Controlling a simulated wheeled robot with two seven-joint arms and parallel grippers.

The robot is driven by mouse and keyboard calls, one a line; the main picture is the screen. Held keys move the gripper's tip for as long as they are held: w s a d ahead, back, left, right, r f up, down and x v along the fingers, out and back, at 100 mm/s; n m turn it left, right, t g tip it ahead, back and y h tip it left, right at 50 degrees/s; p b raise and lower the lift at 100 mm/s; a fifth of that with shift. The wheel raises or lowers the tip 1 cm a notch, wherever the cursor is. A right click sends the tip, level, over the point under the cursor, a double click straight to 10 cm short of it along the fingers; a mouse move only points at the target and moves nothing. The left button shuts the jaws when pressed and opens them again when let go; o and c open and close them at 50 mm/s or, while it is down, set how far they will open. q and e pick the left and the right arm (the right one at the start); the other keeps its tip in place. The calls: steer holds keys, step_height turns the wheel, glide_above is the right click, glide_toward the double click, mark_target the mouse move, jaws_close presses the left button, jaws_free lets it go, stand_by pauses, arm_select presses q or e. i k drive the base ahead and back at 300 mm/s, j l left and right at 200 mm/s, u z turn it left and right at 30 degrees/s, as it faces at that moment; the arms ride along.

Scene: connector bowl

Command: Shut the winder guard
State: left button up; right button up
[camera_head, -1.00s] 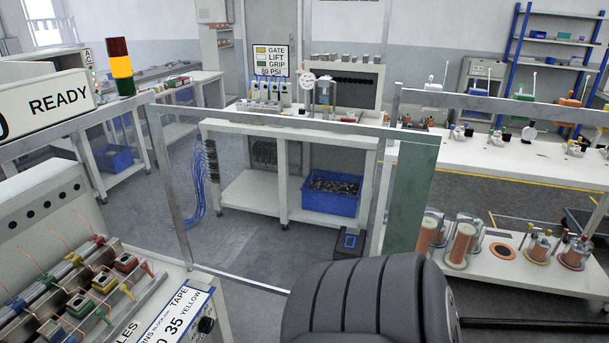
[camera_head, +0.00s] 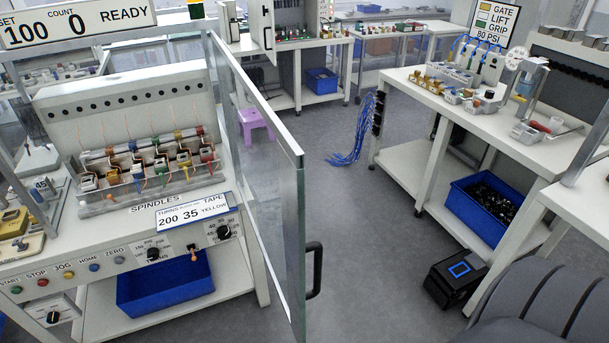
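The winder guard (camera_head: 270,165) is a clear panel in a grey metal frame. It stands open, swung out from the right side of the winding machine (camera_head: 130,95), and is seen nearly edge-on. Its black handle (camera_head: 315,270) is on the outer edge, low down. The spindles (camera_head: 150,165), with several coloured bobbins and copper wires, are uncovered at the front. Neither of my grippers is in view, and nothing visible touches the handle.
A blue bin (camera_head: 165,285) sits under the winder's button panel. On the right, a white bench (camera_head: 440,95) holds fixtures, with a blue bin (camera_head: 485,205) below and a black box (camera_head: 455,275) on the floor. A purple stool (camera_head: 255,122) stands behind the guard.

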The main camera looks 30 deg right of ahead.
mark_target(291, 157)
steer(key=i+l, duration=0.1)
steer(key=l, duration=0.35)
steer(key=i+l+u, duration=0.1)
steer(key=l, duration=0.35)
steer(key=l+u, duration=0.1)
steer(key=l, duration=0.3)
steer(key=i, duration=0.05)
